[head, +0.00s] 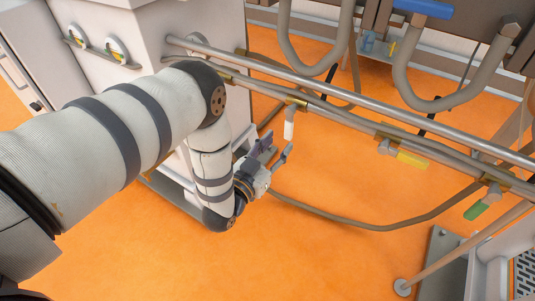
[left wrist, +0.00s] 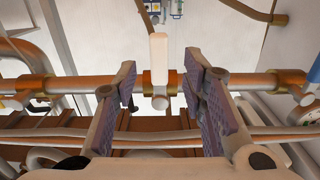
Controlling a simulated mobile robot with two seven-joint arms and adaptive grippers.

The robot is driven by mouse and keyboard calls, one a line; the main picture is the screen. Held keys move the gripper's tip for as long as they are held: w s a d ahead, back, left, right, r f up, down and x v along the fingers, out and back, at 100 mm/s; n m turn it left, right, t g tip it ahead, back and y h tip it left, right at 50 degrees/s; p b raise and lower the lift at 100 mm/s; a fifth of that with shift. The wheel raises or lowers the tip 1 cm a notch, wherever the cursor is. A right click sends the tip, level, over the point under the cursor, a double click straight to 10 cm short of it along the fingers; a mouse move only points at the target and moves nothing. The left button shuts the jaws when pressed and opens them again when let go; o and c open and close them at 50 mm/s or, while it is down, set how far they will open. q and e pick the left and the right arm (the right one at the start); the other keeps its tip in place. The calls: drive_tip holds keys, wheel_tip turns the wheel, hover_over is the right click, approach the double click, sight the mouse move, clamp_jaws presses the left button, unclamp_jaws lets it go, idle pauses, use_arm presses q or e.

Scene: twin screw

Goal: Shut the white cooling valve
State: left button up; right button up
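The white valve handle (head: 289,128) hangs from a brass fitting on the lower grey pipe in the head view, set crosswise to that pipe. In the left wrist view the white handle (left wrist: 158,55) stands upright in the picture above its brass valve body (left wrist: 160,88), also crosswise to the pipe. My left gripper (head: 279,153) is open, below and slightly left of the handle in the head view. In the left wrist view the left gripper's fingers (left wrist: 160,85) appear on either side of the valve, with visible gaps and no contact seen. My right gripper is not in view.
A yellow handle (head: 412,159) and a green handle (head: 476,210) sit farther right along the same piping. A steel rail (head: 350,94) runs above the valves. A white cabinet (head: 150,25) stands behind my left arm. Orange floor (head: 330,255) lies open below.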

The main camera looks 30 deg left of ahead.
use_arm(q)
drive_tip(key=s, duration=0.7)
drive_tip(key=shift+a, duration=0.15)
drive_tip(key=s+d+f+g+p, duration=0.1)
drive_tip(key=s+f+g+p, duration=0.2)
drive_tip(key=s+g, duration=0.35)
drive_tip(key=s+d+f+g+p, duration=0.1)
drive_tip(key=s+f+g+p, duration=0.2)
drive_tip(key=s, duration=0.6)
drive_tip(key=s+r+g, duration=0.1)
drive_tip(key=s+g, duration=0.2)
drive_tip(key=s, duration=0.5)
drive_tip(key=s+r+g+p, duration=0.1)
drive_tip(key=s+g, duration=0.3)
drive_tip(key=s, duration=0.4)
drive_tip(key=s+r+n+g+p, duration=0.1)
drive_tip(key=s+g, duration=0.3)
drive_tip(key=s, duration=0.4)
drive_tip(key=shift+s+r+y, duration=0.25)
drive_tip(key=shift+r+y, duration=0.05)
drive_tip(key=shift+r, duration=0.6)
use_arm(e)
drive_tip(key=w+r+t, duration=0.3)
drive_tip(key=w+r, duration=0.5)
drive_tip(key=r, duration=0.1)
